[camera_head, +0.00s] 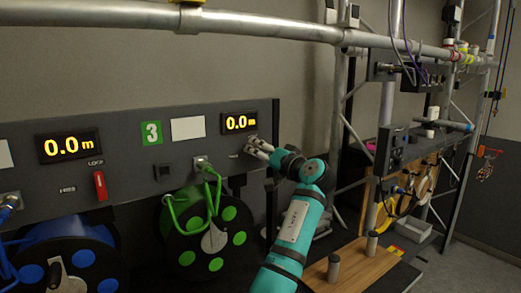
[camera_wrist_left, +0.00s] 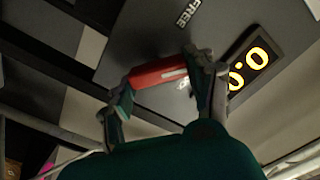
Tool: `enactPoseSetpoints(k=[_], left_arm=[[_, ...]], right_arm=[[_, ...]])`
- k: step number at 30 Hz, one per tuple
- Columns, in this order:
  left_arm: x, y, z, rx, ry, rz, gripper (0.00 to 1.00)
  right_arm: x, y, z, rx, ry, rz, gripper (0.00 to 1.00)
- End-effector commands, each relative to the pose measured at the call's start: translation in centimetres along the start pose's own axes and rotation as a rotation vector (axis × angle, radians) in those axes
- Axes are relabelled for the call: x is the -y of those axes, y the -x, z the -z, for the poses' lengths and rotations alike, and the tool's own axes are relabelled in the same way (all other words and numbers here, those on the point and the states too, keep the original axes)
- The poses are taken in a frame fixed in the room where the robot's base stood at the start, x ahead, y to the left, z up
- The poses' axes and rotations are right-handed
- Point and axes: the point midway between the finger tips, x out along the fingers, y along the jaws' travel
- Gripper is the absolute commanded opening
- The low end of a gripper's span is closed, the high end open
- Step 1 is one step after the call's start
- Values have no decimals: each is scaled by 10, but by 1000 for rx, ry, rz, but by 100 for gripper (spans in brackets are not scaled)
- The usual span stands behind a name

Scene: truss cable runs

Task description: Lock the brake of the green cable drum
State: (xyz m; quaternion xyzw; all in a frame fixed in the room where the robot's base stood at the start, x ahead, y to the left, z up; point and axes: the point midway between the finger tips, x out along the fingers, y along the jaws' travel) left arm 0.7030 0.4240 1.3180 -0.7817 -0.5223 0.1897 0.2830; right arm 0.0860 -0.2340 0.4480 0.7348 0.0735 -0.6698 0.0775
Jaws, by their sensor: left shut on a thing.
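The green cable drum (camera_head: 205,240) hangs below the dark panel, with a green cable looped from its front. My left gripper (camera_head: 262,148) is at the panel to the right of this drum, just under the right 0.0 m display (camera_head: 239,121). In the left wrist view, my left gripper (camera_wrist_left: 163,83) is shut on a red brake lever (camera_wrist_left: 160,74), with a finger at each end of the visible red part. A FREE label (camera_wrist_left: 188,12) shows beside it. The lever's exact angle is hard to tell, and the head view hides it behind the gripper. My right gripper is not in view.
The blue drum (camera_head: 62,262) is at the left, with its own red lever (camera_head: 100,185) upright under a LOCK label. A green 3 sign (camera_head: 151,133) is on the panel. Scaffold tubes stand at the right, near a wooden board (camera_head: 350,272) bearing two grey cylinders.

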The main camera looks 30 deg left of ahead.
Motion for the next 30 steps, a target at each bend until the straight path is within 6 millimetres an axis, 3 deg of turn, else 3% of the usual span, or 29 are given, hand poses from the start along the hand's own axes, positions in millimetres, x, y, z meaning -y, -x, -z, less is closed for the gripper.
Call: enactPoseSetpoints(k=[18,30], left_arm=[[-4,0,4,-2,-578,0,24],[-7,0,2,-2,-823,-1,24]], right_arm=[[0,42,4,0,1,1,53],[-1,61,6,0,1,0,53]])
